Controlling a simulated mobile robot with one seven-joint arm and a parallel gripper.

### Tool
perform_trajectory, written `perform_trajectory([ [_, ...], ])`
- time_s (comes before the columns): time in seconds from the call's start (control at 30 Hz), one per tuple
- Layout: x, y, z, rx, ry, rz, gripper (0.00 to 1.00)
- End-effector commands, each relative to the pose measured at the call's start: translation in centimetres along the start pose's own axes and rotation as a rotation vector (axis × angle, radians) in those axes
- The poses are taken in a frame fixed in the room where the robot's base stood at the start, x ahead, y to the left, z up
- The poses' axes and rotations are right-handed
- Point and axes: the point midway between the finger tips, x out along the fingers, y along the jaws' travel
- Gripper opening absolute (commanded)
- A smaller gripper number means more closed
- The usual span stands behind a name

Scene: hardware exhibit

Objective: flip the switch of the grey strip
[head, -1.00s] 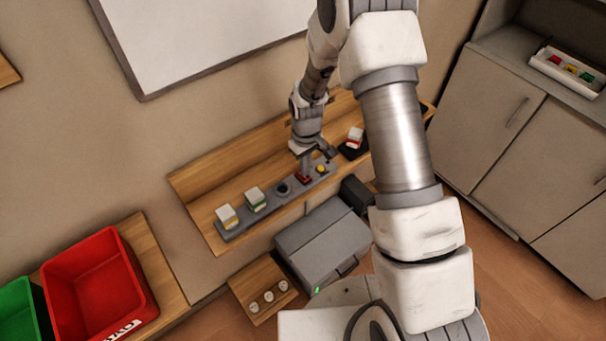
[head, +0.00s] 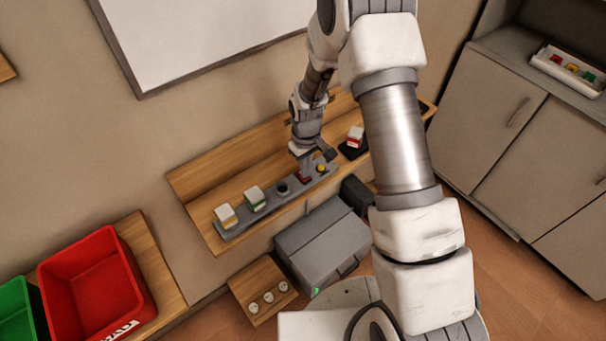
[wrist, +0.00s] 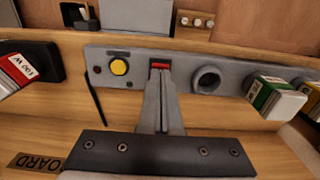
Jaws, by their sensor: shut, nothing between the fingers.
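The grey strip (head: 234,229) lies along the wooden shelf; it also crosses the wrist view (wrist: 185,72). Its red switch (head: 304,179) sits between a yellow button and a round dark socket. In the wrist view the red switch (wrist: 160,66) shows just beyond the fingertips. My gripper (head: 304,173) is shut and empty, pointing at the strip right at the switch. In the wrist view my gripper's fingers (wrist: 158,82) are together and partly cover the switch's near part. I cannot tell whether they touch it.
The yellow button (wrist: 119,67) and the round socket (wrist: 207,80) flank the switch closely. A green-and-white block (head: 255,198) and a yellow-and-white block (head: 226,216) stand on the strip's left. A red-and-white block (head: 355,135) stands on a black base to the right.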

Motion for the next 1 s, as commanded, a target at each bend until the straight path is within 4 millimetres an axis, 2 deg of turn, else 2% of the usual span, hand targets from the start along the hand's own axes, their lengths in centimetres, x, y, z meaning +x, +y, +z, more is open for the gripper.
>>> perform_trajectory([
  [0.6, 0.7, 0.0, 0.0, 0.0, 0.0, 0.0, 0.0],
  [1.0, -2.1, 0.0, 0.0, 0.0, 0.001, 0.0, 0.0],
])
